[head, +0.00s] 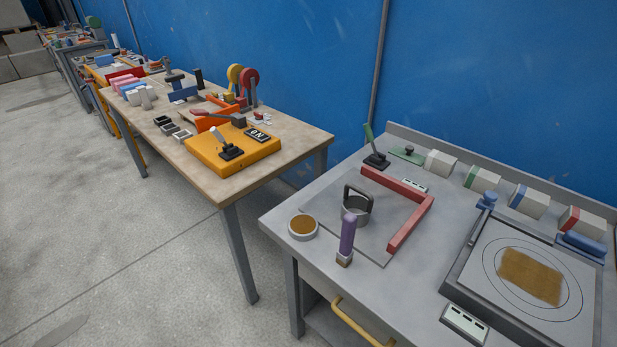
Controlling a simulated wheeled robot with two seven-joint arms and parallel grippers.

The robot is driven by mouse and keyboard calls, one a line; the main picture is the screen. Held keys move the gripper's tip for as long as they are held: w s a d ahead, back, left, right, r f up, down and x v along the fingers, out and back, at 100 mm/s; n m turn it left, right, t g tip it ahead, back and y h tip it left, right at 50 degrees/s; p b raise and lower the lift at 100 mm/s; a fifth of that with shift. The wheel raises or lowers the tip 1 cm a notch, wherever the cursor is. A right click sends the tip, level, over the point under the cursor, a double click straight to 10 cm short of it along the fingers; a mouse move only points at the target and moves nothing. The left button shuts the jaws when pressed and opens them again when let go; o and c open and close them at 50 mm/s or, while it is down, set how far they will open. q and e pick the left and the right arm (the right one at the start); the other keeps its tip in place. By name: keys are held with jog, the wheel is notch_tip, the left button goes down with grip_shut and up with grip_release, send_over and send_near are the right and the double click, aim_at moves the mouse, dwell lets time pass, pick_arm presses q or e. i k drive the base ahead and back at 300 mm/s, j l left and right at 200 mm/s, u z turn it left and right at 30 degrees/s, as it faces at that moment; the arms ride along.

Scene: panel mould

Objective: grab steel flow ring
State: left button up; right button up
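A steel ring with a dark arched handle (357,210), which looks like the steel flow ring, stands upright on a grey plate (330,222) on the grey metal table. A purple-handled tool (347,236) stands just in front of it and hides a little of its lower edge. Neither of my grippers shows in the head view.
A red L-shaped bar (416,220) lies right of the ring. A round dish with brown contents (303,227) stands to its left. A green lever (372,148) stands behind. A square mould (525,275) fills the right. A wooden table (300,140) stands left, beyond a floor gap.

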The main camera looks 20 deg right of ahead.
aim_at(361, 206)
jog(key=i+j+z, duration=0.1)
jog(key=z, duration=0.35)
jog(key=i+j+z, duration=0.15)
jog(key=z, duration=0.25)
jog(key=i+j+z, duration=0.1)
jog(key=z, duration=0.35)
jog(key=j+z, duration=0.25)
jog(key=z, duration=0.2)
jog(key=j+z, duration=0.25)
jog(key=z, duration=0.2)
